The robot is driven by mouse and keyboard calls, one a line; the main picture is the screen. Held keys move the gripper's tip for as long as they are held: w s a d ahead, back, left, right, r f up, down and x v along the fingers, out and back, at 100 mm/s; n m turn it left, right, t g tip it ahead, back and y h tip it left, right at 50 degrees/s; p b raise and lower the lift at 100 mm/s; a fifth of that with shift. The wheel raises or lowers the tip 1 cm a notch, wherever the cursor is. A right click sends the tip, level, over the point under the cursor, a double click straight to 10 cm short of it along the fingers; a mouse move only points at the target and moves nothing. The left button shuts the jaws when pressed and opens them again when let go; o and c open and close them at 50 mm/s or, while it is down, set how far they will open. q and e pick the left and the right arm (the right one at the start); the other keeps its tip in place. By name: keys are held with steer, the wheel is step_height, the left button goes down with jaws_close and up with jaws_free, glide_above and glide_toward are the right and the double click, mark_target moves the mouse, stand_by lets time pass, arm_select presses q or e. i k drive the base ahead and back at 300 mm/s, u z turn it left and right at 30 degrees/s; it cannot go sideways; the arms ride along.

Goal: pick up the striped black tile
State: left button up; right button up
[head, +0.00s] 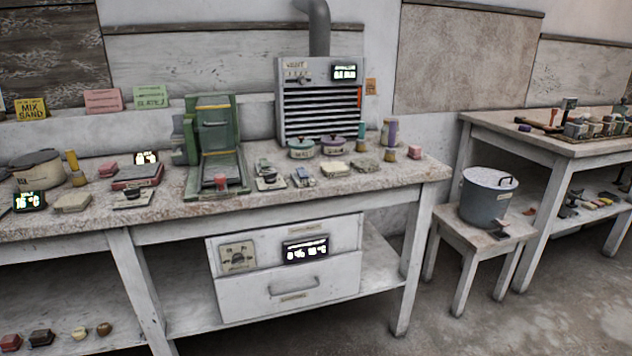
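I cannot make out stripes on any black tile at this size. A dark block (41,338) lies on the lower shelf at the bottom left, beside a dark red block (11,342). A small dark flat piece (500,235) lies on the stool in front of the grey bucket. Small dark pieces (568,211) lie on the lower shelf of the right table. Small pieces with dark and pale parts (270,181) lie on the main workbench. Neither of my grippers is in view.
The long workbench (395,177) carries a green press (213,140), a grey vented heater (320,100), lidded pots and small blocks. A stool (470,222) holds the bucket (486,197). The right table (500,125) holds a tool tray. Floor at the lower right is clear.

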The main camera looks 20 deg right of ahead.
mark_target(365, 164)
steer(key=z, duration=0.65)
steer(key=i, duration=0.4)
steer(key=z, duration=0.8)
steer(key=i, duration=0.85)
steer(key=u, duration=0.6)
steer(key=i, duration=0.8)
steer(key=u, duration=0.75)
